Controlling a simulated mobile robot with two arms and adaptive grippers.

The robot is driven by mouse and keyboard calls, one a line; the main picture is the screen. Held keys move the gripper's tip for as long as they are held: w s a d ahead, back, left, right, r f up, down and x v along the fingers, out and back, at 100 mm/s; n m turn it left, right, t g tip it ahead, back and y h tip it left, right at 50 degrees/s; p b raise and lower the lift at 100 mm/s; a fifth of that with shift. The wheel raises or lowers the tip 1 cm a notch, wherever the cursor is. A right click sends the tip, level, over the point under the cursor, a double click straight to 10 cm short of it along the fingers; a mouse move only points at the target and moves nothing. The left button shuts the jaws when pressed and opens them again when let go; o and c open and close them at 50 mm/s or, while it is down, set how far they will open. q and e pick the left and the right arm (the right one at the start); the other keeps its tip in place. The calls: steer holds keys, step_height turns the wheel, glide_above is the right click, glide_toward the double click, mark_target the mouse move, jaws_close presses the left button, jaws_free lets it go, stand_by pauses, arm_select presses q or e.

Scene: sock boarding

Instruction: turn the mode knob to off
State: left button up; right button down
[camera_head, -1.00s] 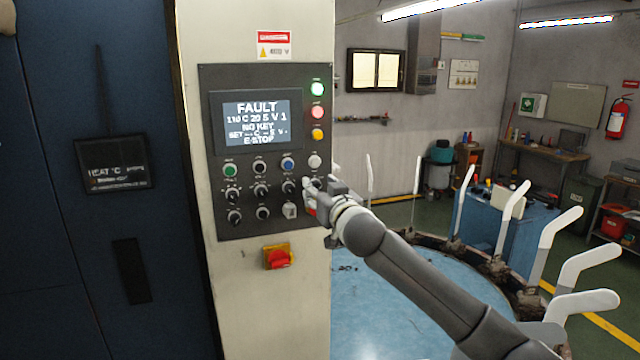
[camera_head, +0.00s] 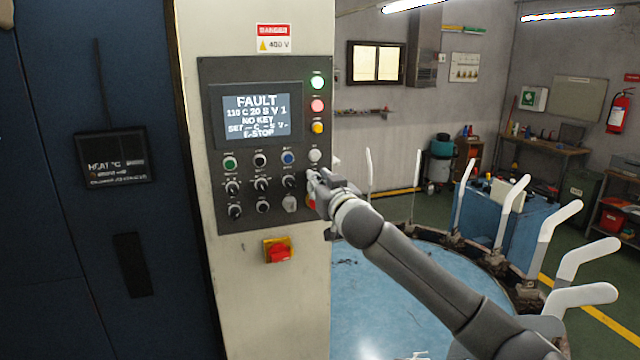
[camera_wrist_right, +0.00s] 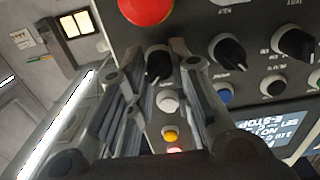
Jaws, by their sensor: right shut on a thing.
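The control panel (camera_head: 218,130) stands upright on a pale column. My right gripper (camera_head: 316,184) is at the panel's right edge, below the white button (camera_head: 315,155). In the right wrist view my right gripper (camera_wrist_right: 158,68) is shut on a black knob with a pale pointer line, the mode knob (camera_wrist_right: 158,56). Its label cannot be read, and in the head view the gripper hides it. My left gripper is not in view.
A red emergency button (camera_wrist_right: 146,8) sits close to my right fingertips. Other black knobs (camera_wrist_right: 228,52) are beside them. A red switch on a yellow plate (camera_head: 278,251) is below the panel. White sock-shaped boards (camera_head: 560,220) stand around the blue round table (camera_head: 385,300).

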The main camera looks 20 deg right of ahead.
steer(key=shift+n, duration=4.2)
steer(key=shift+f, duration=0.1)
steer(key=shift+a, duration=0.1)
steer(key=c, duration=1.3)
jaws_free()
